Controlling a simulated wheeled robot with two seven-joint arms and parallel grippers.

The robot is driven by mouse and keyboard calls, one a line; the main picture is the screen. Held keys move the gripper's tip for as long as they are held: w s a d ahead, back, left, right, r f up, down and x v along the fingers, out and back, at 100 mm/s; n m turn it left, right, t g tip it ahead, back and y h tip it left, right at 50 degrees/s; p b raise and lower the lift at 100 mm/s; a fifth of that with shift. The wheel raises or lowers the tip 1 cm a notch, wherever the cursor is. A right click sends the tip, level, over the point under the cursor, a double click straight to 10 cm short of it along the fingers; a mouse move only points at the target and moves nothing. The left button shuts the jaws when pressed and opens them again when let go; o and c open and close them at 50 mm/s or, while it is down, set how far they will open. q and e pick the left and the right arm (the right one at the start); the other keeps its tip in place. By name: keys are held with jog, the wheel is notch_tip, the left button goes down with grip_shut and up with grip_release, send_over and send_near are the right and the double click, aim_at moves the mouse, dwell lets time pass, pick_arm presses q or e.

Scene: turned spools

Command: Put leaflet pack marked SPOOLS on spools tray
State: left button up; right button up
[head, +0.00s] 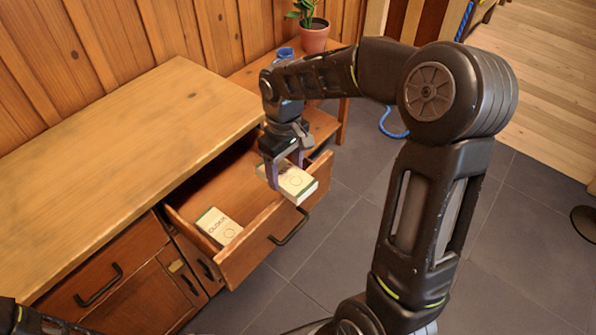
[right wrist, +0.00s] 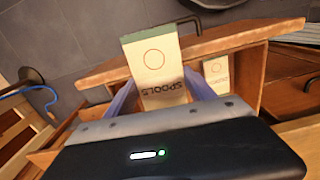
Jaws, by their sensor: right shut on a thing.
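The leaflet pack (head: 299,184) is a cream block with a green band. In the right wrist view the pack (right wrist: 156,72) shows a circle and the word SPOOLS. My right gripper (head: 286,176) is shut on it, its two purple-grey fingers (right wrist: 160,98) on either side. It holds the pack at the open drawer's right end, over or near the front wall; the exact height is unclear. No spools tray can be made out. My left gripper is out of view.
The open drawer (head: 247,262) holds a second pack (head: 219,226), its lettering hard to read. A wooden worktop (head: 120,150) lies left of it. Behind stands a lower wooden surface with a potted plant (head: 314,38) and a blue thing (head: 286,53). Grey floor (head: 345,215) lies to the right.

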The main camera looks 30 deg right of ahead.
pick_arm(q)
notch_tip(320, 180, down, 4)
jog(key=b, duration=0.3)
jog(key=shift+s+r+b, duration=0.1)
jog(key=shift+b, duration=0.3)
pick_arm(e)
jog(key=w+a+f+m, duration=0.2)
jog(key=w+a, duration=0.4)
jog(key=a, duration=0.3)
jog(key=shift+w+a+f+m, duration=0.3)
jog(key=shift+a+f+m, duration=0.1)
jog(key=shift+f, duration=0.3)
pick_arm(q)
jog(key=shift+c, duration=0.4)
